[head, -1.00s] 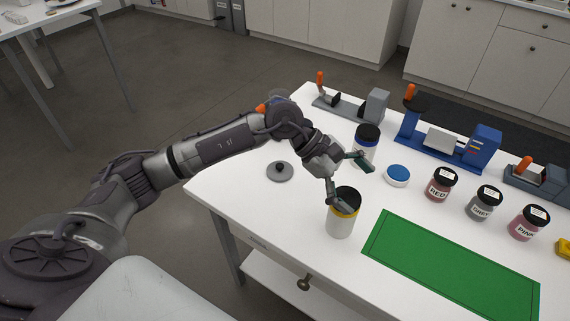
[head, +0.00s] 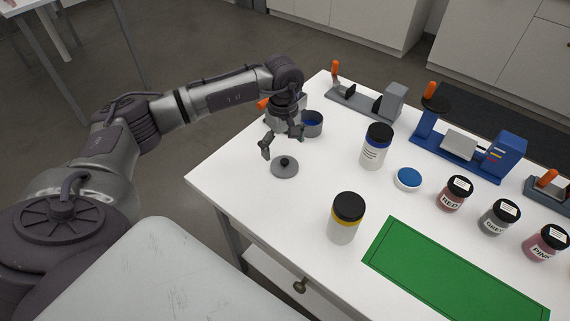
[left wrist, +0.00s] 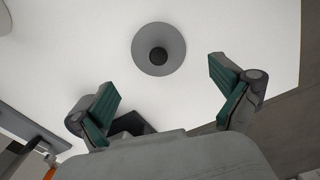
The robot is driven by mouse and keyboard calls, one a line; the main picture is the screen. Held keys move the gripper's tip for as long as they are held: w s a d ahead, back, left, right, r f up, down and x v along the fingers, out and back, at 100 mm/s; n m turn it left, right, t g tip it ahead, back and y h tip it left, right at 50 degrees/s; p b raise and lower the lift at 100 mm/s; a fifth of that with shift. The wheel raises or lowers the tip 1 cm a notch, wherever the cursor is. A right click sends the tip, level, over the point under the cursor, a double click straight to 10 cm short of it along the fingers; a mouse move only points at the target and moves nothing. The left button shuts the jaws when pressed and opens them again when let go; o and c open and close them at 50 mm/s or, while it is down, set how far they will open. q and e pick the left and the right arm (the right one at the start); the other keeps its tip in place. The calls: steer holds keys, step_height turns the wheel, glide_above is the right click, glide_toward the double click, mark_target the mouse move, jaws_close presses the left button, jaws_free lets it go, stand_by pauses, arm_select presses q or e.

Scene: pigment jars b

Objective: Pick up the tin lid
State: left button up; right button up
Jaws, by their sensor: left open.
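The tin lid (head: 285,168) is a flat grey disc with a dark round knob, lying on the white table near its left edge. It also shows in the left wrist view (left wrist: 158,49), ahead of the fingertips and between their lines. My left gripper (head: 283,142) is open and empty, above the table just behind the lid and not touching it. Its two green-padded fingers (left wrist: 172,84) are spread wide in the left wrist view. An open grey tin (head: 312,124) with a blue inside stands just right of the gripper. My right gripper is not in view.
A yellow-banded jar (head: 343,222) and a blue-banded jar (head: 374,148) stand right of the lid. A blue round lid (head: 408,178), labelled pigment jars (head: 454,194), a green mat (head: 450,270) and a blue device (head: 465,147) lie further right. The table around the lid is clear.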

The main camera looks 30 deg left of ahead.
mark_target(285, 161)
arm_select(q)
steer(key=shift+d+f, duration=0.1)
steer(key=shift+f, duration=0.4)
step_height(285, 161, down, 4)
steer(key=shift+s+d+r+p, duration=0.1)
steer(key=shift+d+r+p, duration=0.05)
steer(key=shift+p, duration=0.4)
steer(key=shift+f, duration=0.5)
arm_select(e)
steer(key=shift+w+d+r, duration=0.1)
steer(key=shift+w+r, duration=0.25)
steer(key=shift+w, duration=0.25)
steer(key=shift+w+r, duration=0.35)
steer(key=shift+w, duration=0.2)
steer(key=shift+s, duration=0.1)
